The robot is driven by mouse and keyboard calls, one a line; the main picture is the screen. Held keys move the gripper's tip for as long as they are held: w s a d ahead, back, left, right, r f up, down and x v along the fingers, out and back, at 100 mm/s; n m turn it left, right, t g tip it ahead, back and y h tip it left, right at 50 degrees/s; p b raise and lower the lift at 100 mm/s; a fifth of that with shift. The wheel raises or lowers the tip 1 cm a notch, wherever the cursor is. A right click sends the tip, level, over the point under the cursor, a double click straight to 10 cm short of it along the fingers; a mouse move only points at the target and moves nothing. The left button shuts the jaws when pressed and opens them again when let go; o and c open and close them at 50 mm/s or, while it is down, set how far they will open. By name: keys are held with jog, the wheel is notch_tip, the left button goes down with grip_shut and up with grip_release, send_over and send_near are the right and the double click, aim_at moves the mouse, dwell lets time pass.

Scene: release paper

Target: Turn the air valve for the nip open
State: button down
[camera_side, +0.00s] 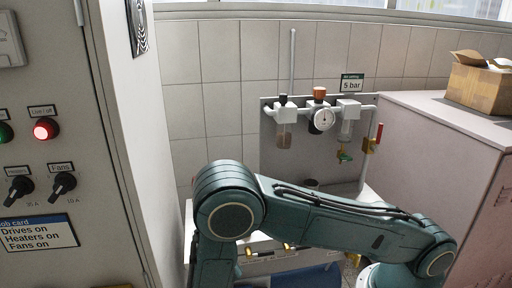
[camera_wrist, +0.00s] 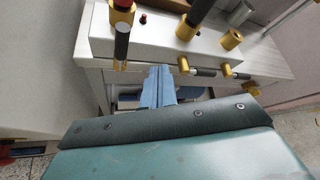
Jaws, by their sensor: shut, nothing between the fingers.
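A brass valve (camera_side: 369,146) with an upright red handle stands at the right end of the air pipe in the side view. Brass fittings with black levers or grips show on and along the white unit in the wrist view: one at upper left (camera_wrist: 122,30), one at top centre (camera_wrist: 195,20), and a row on the front edge (camera_wrist: 205,71). I cannot read which is the nip's valve. My gripper (camera_wrist: 158,82) has blue fingers, shut and empty, just in front of the unit's front edge and left of that row. In the side view my arm hides it.
A regulator with a gauge (camera_side: 321,119) and a "5 bar" sign (camera_side: 351,85) are on the back panel. A control cabinet (camera_side: 100,225) stands at left, a pale cabinet (camera_side: 430,150) with a cardboard box (camera_side: 480,82) at right. A red button (camera_wrist: 143,18) is on the white unit.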

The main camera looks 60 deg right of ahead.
jog(key=s+a, duration=0.2)
jog(key=a, duration=0.5)
jog(key=shift+a, duration=0.2)
jog(key=shift+d+r, duration=0.1)
jog(key=s+d+r+m+g+y, duration=0.15)
jog(key=d+r+m+y, duration=0.3)
jog(key=r+m, duration=0.45)
jog(key=s+d+r+m+g+y, duration=0.1)
jog(key=d+r+m+g+y, duration=0.15)
jog(key=d+r+m, duration=0.5)
jog(key=s+d+r+m+t+y, duration=0.1)
jog(key=s+r+m+y, duration=0.1)
jog(key=s+r+m, duration=0.4)
jog(key=s+d+r+m+t+y, duration=0.2)
jog(key=s+r+m, duration=0.4)
jog(key=s, duration=0.5)
jog(key=shift+d+m+t, duration=0.15)
jog(key=shift+m+t, duration=0.15)
jog(key=shift+m, duration=0.75)
